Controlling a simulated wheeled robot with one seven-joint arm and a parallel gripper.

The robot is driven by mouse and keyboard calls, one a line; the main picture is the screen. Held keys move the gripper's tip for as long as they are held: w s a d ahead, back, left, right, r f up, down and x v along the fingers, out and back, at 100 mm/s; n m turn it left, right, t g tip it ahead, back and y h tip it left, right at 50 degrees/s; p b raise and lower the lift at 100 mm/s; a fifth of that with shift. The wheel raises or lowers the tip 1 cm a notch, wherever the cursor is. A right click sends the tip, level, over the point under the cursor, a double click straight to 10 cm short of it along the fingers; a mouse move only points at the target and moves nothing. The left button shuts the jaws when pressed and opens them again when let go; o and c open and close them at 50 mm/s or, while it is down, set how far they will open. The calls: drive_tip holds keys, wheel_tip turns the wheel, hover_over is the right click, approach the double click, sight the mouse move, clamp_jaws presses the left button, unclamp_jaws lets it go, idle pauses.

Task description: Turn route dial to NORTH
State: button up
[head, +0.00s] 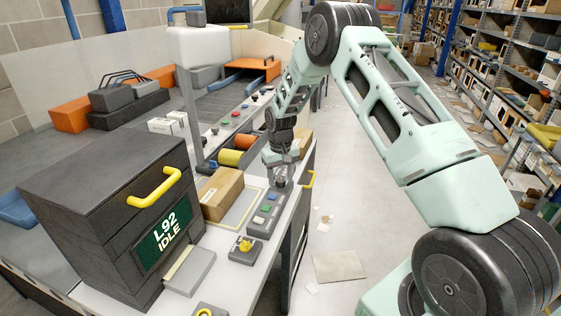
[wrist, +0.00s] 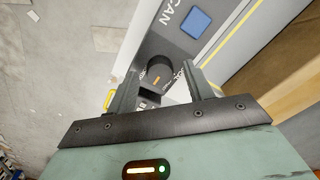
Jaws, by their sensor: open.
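A dark round dial (wrist: 159,73) with a small orange mark shows in the wrist view, beside a panel marked SCAN. It lies between the fingers of my gripper (wrist: 158,68), one finger to each side. The gripper is open, and I cannot tell whether the fingers touch the dial. A NORTH mark cannot be read in either view.
A blue button (wrist: 195,21) sits beside the dial. A cardboard box (head: 221,193) stands left of the panel. A yellow knob (head: 244,246) is in front. Floor to the right is mostly clear.

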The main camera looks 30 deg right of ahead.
sight(281, 180)
wheel_tip(281, 180, up, 17)
drive_tip(key=b, duration=0.3)
idle(0.5)
